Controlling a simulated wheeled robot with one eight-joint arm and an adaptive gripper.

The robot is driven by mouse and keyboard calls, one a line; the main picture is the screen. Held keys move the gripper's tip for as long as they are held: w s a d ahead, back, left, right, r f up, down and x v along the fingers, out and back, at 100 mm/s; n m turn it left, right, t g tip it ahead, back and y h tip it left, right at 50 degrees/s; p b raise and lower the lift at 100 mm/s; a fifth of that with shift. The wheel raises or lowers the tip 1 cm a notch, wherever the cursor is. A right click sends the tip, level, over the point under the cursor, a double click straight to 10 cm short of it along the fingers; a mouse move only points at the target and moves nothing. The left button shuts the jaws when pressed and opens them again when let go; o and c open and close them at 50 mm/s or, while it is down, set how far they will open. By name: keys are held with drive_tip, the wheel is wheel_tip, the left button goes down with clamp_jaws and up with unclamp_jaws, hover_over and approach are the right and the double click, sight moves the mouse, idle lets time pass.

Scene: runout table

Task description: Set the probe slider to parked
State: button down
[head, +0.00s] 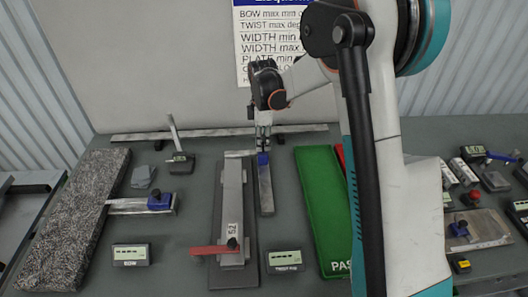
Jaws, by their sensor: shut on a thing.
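My gripper (263,143) points down at the far end of a narrow steel rail (266,194), right of the grey fixture (232,192). Its jaws are shut on a small blue block (262,160) at that end of the rail; the fingers partly hide the grip. I cannot read any parked mark there. Another blue slider block (160,201) sits on a steel bar beside the speckled slab (82,215). A third blue knob (459,229) is on a plate at the right.
A red lever (210,250) sticks out left from the fixture's near end. Small display boxes (131,255) (284,261) stand near the front. A green PASS strip (318,205) lies right of the rail, partly behind my arm. Several small devices crowd the right side.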

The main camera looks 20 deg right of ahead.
drive_tip(key=shift+w+d+r, duration=0.1)
drive_tip(key=shift+w+d, duration=0.05)
drive_tip(key=shift+w, duration=0.65)
drive_tip(key=shift+w+d, duration=0.15)
drive_tip(key=shift+w, duration=0.65)
drive_tip(key=c, duration=1.3)
unclamp_jaws()
drive_tip(key=shift+w, duration=0.15)
drive_tip(key=shift+c, duration=0.2)
wheel_tip(320, 180, up, 12)
drive_tip(key=shift+s, duration=0.2)
